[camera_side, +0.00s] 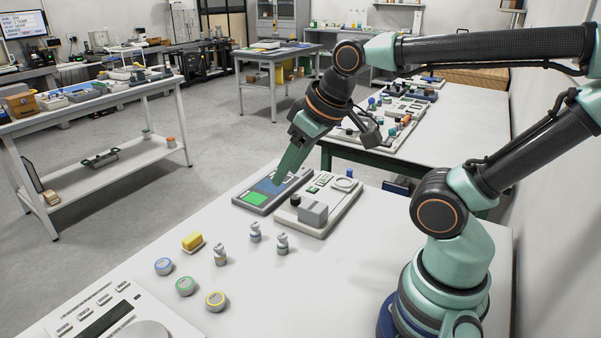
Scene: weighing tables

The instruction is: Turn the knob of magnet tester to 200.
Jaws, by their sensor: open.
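Two low devices lie side by side on the white table. One is a dark grey and blue unit (249,207) with a bright green screen. The other is a beige unit (321,232) with a grey block, a small black knob (295,200) and a round white part. I cannot read labels, so I cannot tell which is the magnet tester. My gripper (279,181) points down over the blue part of the green-screen unit, left of and behind the black knob. It is open and holds nothing visible. Its tips are small, and it hides part of that unit; I cannot tell whether they touch.
Three round containers with blue (163,266), green (185,286) and yellow (215,301) rings, a yellow block (193,241) and several small metal weights (220,256) stand in front. A white scale (120,318) is at front left. The table's right side is bare.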

